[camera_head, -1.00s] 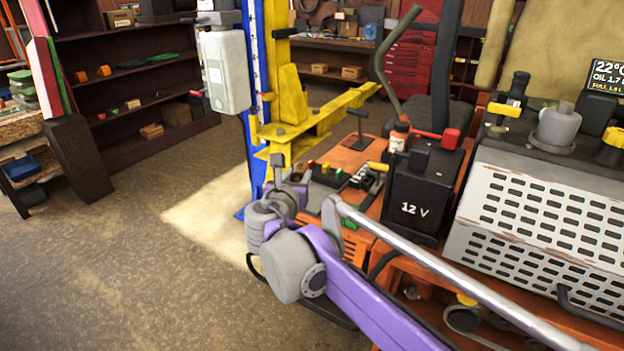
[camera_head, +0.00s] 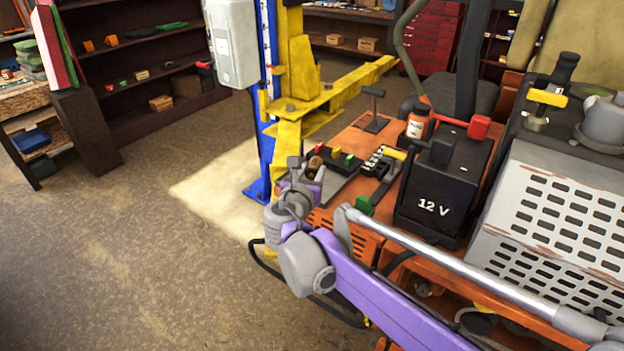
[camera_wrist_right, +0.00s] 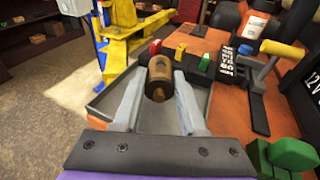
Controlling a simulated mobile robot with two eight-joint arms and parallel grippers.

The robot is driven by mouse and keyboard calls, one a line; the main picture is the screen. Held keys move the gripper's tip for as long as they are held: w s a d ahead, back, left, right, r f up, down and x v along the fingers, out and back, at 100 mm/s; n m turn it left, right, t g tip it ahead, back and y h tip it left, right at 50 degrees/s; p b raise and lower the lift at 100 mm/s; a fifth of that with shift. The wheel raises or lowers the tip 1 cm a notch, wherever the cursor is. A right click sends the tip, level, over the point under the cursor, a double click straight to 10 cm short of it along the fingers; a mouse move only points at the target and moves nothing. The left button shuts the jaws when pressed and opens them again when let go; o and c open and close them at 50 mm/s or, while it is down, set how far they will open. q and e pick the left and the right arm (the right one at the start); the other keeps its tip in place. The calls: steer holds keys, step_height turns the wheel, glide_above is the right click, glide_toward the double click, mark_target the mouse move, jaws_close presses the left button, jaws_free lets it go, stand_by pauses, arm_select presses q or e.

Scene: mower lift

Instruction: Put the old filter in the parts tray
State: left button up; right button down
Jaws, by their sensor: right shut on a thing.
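The old filter (camera_wrist_right: 159,78) is a brown cylinder with a dark band and a narrower stub at its near end. It sits between the two grey fingers of my right gripper (camera_wrist_right: 160,88), which is shut on it. In the head view the brown filter (camera_head: 315,164) shows small at the gripper (camera_head: 308,178). The parts tray (camera_wrist_right: 107,97) is a shallow grey tray on the orange deck, and the filter is over it. I cannot tell whether the filter touches the tray floor. The tray (camera_head: 337,186) is partly hidden behind the gripper in the head view. My left gripper is not in view.
A black strip with red, yellow and green knobs (camera_wrist_right: 203,61) lies behind the tray. A yellow-handled lever (camera_head: 387,165), the 12 V battery (camera_head: 441,190) and a perforated grey cover (camera_head: 560,215) stand to the right. A yellow lift arm (camera_head: 330,95) crosses behind. Open floor lies left.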

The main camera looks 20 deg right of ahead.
steer(key=shift+f, duration=1.15)
steer(key=shift+f, duration=0.1)
steer(key=shift+c, duration=2.3)
jaws_free()
steer(key=shift+r, duration=0.25)
steer(key=v, duration=1.2)
steer(key=shift+f, duration=0.15)
